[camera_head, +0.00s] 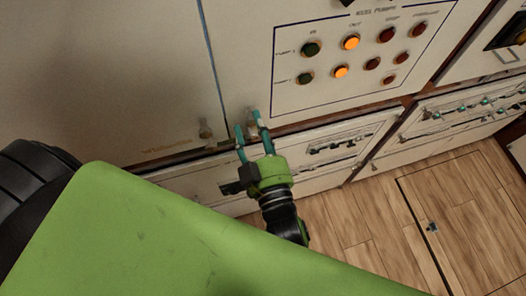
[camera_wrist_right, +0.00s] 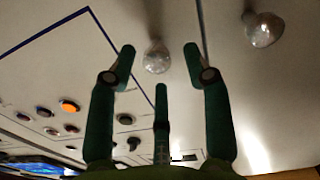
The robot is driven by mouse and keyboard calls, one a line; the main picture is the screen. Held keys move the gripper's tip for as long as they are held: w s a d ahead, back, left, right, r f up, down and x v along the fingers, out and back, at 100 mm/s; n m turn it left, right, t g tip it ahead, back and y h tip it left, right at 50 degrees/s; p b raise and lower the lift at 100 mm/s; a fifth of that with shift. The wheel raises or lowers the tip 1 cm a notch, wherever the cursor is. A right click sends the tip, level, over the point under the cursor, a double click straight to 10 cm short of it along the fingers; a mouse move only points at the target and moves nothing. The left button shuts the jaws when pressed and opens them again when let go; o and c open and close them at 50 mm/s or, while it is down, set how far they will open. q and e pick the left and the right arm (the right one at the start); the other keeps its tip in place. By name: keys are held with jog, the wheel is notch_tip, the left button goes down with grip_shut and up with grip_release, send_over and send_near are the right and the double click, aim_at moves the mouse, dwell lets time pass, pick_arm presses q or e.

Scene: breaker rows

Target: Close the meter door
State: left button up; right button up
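Two pale cabinet doors meet at a narrow dark seam: a plain left door (camera_head: 100,75) and a right door (camera_head: 245,45) bearing a button panel. I cannot tell which is the meter door; no meter shows. Each has a small knob near its lower corner: the left knob (camera_head: 205,130) and the right knob (camera_head: 252,120). My right gripper (camera_head: 247,126) is open at the right knob. In the right wrist view its fingers (camera_wrist_right: 159,58) stand apart with the right knob (camera_wrist_right: 157,57) seen between them, and the left knob (camera_wrist_right: 263,28) outside. Contact is unclear. My left gripper is out of view.
The button panel (camera_head: 330,90) has orange, red and dark buttons. Below are lower cabinet fronts with switch rows (camera_head: 340,145), (camera_head: 450,115). The wooden floor (camera_head: 370,220) is clear at the lower right. My green arm covers the lower left.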

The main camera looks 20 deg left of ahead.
jog(key=v, duration=0.8)
jog(key=shift+s+d, duration=0.15)
jog(key=shift+s, duration=0.1)
jog(key=shift+r, duration=0.15)
jog(key=s+d+f+m+g+h+b, duration=0.15)
jog(key=d+f, duration=0.25)
jog(key=f, duration=0.8)
jog(key=d+f+g+h, duration=0.3)
jog(key=d+f, duration=0.1)
jog(key=f, duration=0.9)
jog(key=s+d+f+m+g+h, duration=0.15)
jog(key=d+f, duration=0.25)
jog(key=f, duration=0.8)
jog(key=s+d+f+m+g+h+b, duration=0.1)
jog(key=s+d+f+m+g+h, duration=0.3)
jog(key=s+d+f, duration=1.2)
jog(key=d+f+g+h, duration=0.1)
jog(key=d+g, duration=0.2)
jog(key=shift+s+f+m, duration=0.3)
jog(key=shift+s+m, duration=0.1)
